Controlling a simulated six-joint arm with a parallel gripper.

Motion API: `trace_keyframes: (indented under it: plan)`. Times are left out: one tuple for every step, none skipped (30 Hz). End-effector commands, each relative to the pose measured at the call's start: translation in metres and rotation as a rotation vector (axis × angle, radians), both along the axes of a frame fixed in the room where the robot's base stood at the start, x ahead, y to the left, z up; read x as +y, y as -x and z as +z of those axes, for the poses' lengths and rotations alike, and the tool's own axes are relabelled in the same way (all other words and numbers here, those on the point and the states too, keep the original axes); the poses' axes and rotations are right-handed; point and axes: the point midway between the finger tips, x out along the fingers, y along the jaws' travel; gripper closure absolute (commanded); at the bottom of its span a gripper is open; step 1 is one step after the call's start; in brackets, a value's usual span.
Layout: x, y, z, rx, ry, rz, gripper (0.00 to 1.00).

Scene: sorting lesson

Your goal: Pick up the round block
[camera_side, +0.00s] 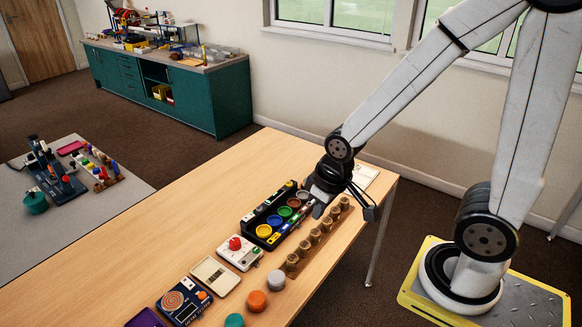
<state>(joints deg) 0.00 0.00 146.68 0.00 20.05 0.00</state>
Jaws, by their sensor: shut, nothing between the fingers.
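Several round blocks stand in a row near the table's front edge: a grey one (276,280), an orange one (257,301) and a teal one (234,320), which is partly cut off by the bottom of the picture. I cannot tell which of them is the round block of the task. My gripper (317,208) points down over the right end of the black tray (250,215), well up the table from these blocks. It is shut and empty. The fingertips are small and dark here, and whether they touch anything is hard to tell.
The black tray holds several coloured round cups. A wooden rack (318,237) with several pegs stands close beside my gripper. A white box with a red knob (240,253), a beige tray (215,276) and a blue device (184,301) line the table (150,262). Its left side is clear.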

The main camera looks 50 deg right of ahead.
Motion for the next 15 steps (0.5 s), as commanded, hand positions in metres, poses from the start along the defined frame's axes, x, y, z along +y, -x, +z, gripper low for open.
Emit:
trace_keyframes:
  plan:
    - [0.0,0.0,0.0,0.0,0.0,0.0,0.84]
    - [0.0,0.0,0.0,0.0,0.0,0.0,0.75]
    - [0.0,0.0,0.0,0.0,0.0,0.0,0.62]
    - [0.0,0.0,0.0,0.0,0.0,0.0,0.52]
    - [0.0,0.0,0.0,0.0,0.0,0.0,0.43]
    - [0.0,0.0,0.0,0.0,0.0,0.0,0.3]
    - [0.0,0.0,0.0,0.0,0.0,0.0,0.21]
    - [0.0,0.0,0.0,0.0,0.0,0.0,0.11]
    - [0.0,0.0,0.0,0.0,0.0,0.0,0.09]
    - [0.0,0.0,0.0,0.0,0.0,0.0,0.09]
    - [0.0,0.0,0.0,0.0,0.0,0.0,0.09]
    - [0.0,0.0,0.0,0.0,0.0,0.0,0.09]
    - [0.0,0.0,0.0,0.0,0.0,0.0,0.09]
    - [0.0,0.0,0.0,0.0,0.0,0.0,0.09]
    - [0.0,0.0,0.0,0.0,0.0,0.0,0.09]
